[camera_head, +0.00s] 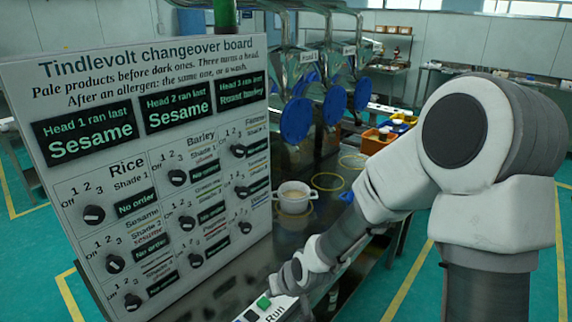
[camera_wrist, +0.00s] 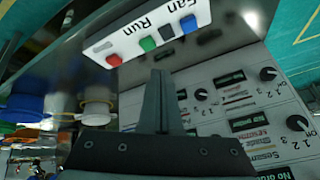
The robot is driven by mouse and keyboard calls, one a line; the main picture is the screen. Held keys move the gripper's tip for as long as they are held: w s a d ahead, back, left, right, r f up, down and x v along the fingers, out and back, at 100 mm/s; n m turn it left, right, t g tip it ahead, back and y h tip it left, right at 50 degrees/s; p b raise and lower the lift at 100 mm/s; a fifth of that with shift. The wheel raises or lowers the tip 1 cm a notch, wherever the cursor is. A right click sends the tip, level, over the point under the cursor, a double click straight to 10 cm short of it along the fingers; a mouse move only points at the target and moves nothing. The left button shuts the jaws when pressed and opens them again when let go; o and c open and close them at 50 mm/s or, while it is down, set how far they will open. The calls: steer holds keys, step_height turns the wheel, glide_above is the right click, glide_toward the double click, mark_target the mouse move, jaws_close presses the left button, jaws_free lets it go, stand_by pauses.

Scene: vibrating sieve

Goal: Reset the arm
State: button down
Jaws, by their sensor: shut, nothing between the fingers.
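My arm reaches from the right of the head view down and left to the lower middle. Its end is low in front of the changeover board (camera_head: 135,60), close above the button panel (camera_head: 275,312). My gripper (camera_wrist: 161,78) shows in the wrist view with its two dark fingers together, shut and empty. In that view the white button panel (camera_wrist: 195,10), marked Run, lies beyond the fingertips, with red, green, dark and blue buttons. The board's dials (camera_wrist: 200,95) are to the right of the fingers. I cannot tell whether the fingertips touch anything.
A white pot (camera_head: 293,200) and yellow rings (camera_head: 328,181) are on the dark bench behind my forearm. Metal hoppers with blue discs (camera_head: 297,120) stand behind. Orange bins (camera_head: 377,138) are further back. Green floor with yellow lines is open to the right.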

steer(key=s+d+r+h, duration=0.2)
steer(key=d+r+h, duration=0.1)
steer(key=d+r, duration=0.55)
steer(key=s+d+r+m, duration=0.1)
steer(key=s+d+r, duration=0.3)
steer(key=s+r, duration=0.3)
steer(key=s+d+r+m+h, duration=0.1)
steer(key=s+d+r, duration=0.3)
steer(key=s+r, duration=0.4)
steer(key=shift+s+d+m+t, duration=0.3)
steer(key=shift+s+m, duration=0.4)
steer(key=shift+s, duration=0.15)
steer(key=shift+a, duration=0.2)
